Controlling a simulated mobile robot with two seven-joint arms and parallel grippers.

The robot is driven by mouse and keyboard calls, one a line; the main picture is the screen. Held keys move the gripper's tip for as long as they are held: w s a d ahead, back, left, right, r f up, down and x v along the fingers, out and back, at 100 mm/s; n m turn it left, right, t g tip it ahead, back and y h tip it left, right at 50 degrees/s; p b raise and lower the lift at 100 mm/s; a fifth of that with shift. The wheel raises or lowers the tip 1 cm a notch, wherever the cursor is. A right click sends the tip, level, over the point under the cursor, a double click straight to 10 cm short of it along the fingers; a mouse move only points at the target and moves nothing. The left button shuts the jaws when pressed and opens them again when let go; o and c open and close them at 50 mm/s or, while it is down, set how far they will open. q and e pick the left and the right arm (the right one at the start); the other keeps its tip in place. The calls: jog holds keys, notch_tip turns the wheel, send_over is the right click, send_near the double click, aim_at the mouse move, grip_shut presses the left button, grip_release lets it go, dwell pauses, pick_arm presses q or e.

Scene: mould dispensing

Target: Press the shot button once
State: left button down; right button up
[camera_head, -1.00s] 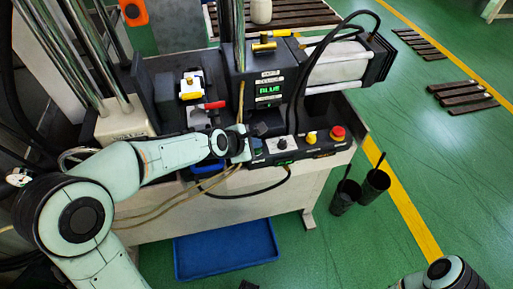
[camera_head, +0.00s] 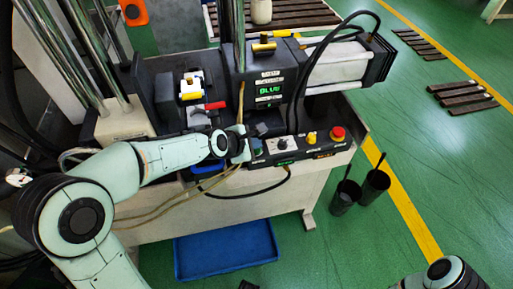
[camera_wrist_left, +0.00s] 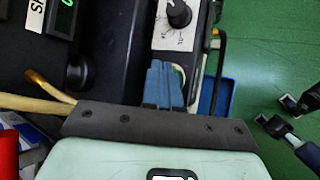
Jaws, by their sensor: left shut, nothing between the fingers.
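The black control panel (camera_head: 300,150) carries a grey dial (camera_head: 282,144), a yellow button (camera_head: 311,137) and a red mushroom button (camera_head: 337,132). No shot button label is readable. My left gripper (camera_head: 257,148) is shut and empty at the panel's left end, left of the dial. In the left wrist view its blue-grey fingertips (camera_wrist_left: 163,84) are together just below the dial (camera_wrist_left: 178,14). A pale round edge shows partly behind them; the fingers hide the rest, and I cannot tell whether they touch it. My right gripper cannot be made out clearly.
A red-handled part (camera_head: 215,105) is to the left. A blue tray (camera_head: 225,250) lies on the floor; two black pots (camera_head: 345,195) are to the right.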

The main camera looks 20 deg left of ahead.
pick_arm(q)
jog(key=shift+f, duration=0.15)
dwell(0.4)
jog(key=shift+f+b, duration=0.3)
jog(key=shift+f, duration=0.05)
pick_arm(e)
jog(key=shift+s+f, duration=0.1)
jog(key=shift+f, duration=0.15)
pick_arm(q)
jog(key=shift+r+p, duration=0.35)
jog(key=shift+p, duration=0.15)
pick_arm(e)
jog(key=shift+r, duration=0.45)
pick_arm(q)
jog(key=shift+r, duration=0.15)
pick_arm(e)
jog(key=shift+w+r, duration=0.15)
jog(key=shift+w, duration=0.05)
pick_arm(q)
jog(key=shift+r+p, duration=0.6)
jog(key=shift+p, duration=0.1)
notch_tip(320, 180, up, 5)
jog(key=p, duration=0.4)
jog(key=shift+f+p, duration=0.1)
jog(key=shift+p, duration=0.2)
jog(key=shift+f, duration=0.1)
pick_arm(e)
notch_tip(320, 180, up, 6)
jog(key=w, duration=0.3)
jog(key=shift+r, duration=0.15)
